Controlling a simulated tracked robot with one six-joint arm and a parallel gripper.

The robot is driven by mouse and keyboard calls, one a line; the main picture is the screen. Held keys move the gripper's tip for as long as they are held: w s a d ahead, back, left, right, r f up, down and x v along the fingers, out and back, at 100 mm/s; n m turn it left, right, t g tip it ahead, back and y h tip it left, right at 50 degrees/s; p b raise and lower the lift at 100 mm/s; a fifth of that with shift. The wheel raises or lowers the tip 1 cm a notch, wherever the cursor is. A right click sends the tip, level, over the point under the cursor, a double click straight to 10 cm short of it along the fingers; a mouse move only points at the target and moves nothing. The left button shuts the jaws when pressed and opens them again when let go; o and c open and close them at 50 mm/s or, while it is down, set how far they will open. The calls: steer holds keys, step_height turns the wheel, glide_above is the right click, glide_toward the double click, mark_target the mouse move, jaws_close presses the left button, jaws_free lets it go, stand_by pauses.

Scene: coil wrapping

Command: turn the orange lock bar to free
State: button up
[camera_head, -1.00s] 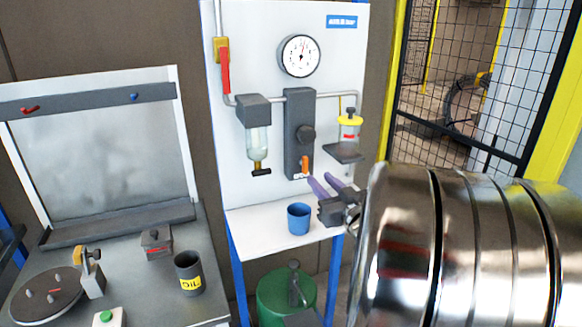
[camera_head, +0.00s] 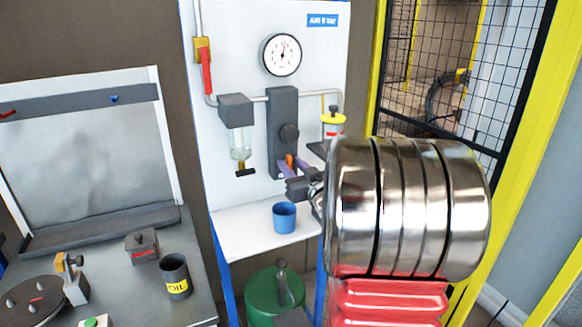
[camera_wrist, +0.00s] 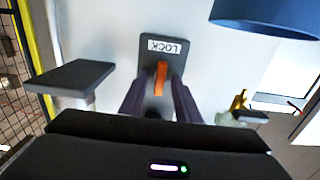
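The orange lock bar (camera_head: 289,160) is at the lower end of the dark grey regulator block on the white panel. In the wrist view the bar (camera_wrist: 160,77) stands roughly upright in the picture, below an upside-down LOCK label (camera_wrist: 165,46). My gripper (camera_head: 292,168) has its two purple fingers at the bar. In the wrist view the gripper (camera_wrist: 158,90) is open, with one finger on each side of the bar and small gaps visible. Whether the fingertips reach past the bar's face is unclear.
A blue cup (camera_head: 284,217) stands on the white shelf (camera_head: 245,235) below. A glass filter bowl (camera_head: 240,145) hangs left of the block. A yellow-topped oiler (camera_head: 333,122) is to the right, close to my arm. A mesh fence (camera_head: 440,80) stands further right.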

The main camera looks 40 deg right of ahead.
steer(key=shift+c, duration=0.6)
jaws_close()
steer(key=shift+a, duration=0.15)
